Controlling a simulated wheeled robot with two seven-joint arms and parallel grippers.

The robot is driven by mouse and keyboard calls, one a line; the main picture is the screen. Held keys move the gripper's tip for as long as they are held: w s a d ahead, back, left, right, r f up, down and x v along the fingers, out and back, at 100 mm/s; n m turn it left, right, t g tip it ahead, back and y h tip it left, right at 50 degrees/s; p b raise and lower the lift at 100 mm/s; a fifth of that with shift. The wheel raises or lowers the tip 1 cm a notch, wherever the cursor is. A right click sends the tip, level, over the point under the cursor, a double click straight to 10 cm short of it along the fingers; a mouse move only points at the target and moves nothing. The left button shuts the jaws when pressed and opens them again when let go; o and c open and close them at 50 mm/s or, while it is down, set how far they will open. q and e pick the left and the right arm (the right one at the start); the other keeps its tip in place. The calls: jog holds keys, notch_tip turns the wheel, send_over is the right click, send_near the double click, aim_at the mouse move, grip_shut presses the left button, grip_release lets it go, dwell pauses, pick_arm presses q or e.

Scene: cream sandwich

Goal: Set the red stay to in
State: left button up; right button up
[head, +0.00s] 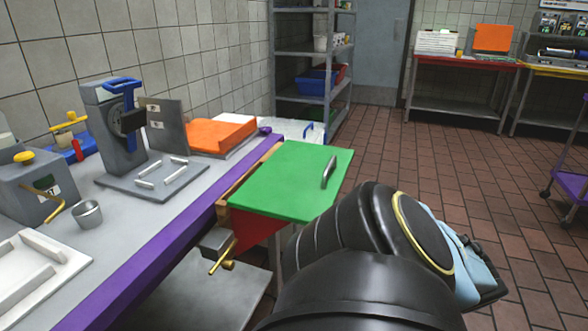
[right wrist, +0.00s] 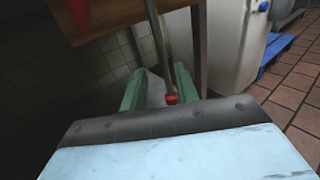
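The fingers are apart, with a visible gap on each side of the rod; I see no contact. In the head view my black right arm covers the area to the right of the green-topped box, and its fingers are hidden. My left gripper is not in view.
A brass-coloured handle (head: 224,257) sticks out below. A wooden edge (right wrist: 105,17) crosses the wrist view's top. Open tiled floor lies to the right.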

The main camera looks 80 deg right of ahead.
jog(key=p+v, duration=0.1)
jog(key=v, duration=0.6)
jog(key=shift+s, duration=0.25)
dwell(0.3)
jog(key=shift+p, duration=0.3)
